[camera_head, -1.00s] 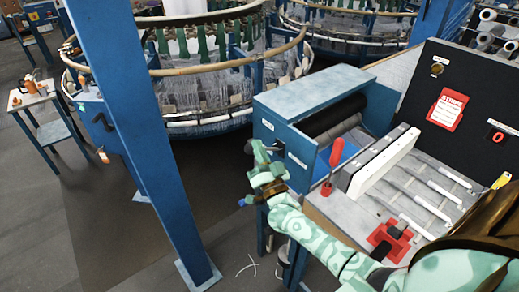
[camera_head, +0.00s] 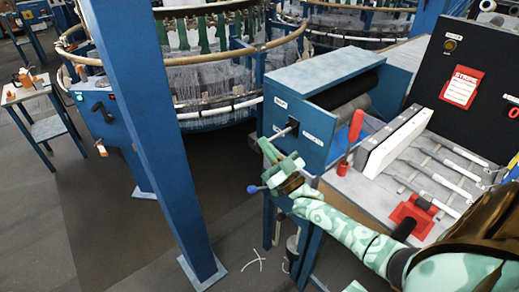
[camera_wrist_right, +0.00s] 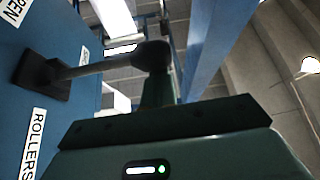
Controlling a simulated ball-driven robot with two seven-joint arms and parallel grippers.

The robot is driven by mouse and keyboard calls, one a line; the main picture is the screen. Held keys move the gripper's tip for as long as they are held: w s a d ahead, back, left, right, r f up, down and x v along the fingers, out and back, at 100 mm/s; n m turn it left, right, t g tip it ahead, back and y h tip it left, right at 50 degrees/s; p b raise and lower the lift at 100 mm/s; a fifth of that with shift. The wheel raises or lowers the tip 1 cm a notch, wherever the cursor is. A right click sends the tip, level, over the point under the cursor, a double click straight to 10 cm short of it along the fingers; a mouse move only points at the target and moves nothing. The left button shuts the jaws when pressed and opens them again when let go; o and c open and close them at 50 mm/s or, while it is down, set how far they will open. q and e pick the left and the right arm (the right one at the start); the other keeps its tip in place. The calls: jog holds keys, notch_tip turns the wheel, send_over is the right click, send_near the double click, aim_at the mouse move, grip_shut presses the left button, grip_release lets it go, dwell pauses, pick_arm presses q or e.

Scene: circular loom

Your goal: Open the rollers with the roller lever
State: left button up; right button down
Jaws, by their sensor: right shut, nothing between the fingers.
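My right gripper (camera_head: 266,146) is shut and empty, just below the lever's outer end. In the wrist view its fingers (camera_wrist_right: 160,90) rise close to the knob and partly overlap it; I cannot tell whether they touch. The dark rollers (camera_head: 343,92) lie in the box's top opening. My left gripper is out of view.
A red-handled lever (camera_head: 350,142) stands to the right of the box, by a white bar (camera_head: 397,142). A blue post (camera_head: 150,130) rises on the left. A blue knob (camera_head: 252,189) is below my gripper. The floor between post and box is mostly clear.

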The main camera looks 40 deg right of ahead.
notch_tip(320, 180, down, 6)
jog(key=d+n+y+b, duration=0.1)
jog(key=b, duration=0.3)
jog(key=shift+n, duration=0.4)
jog(key=shift+d+f, duration=0.1)
jog(key=shift+f, duration=0.05)
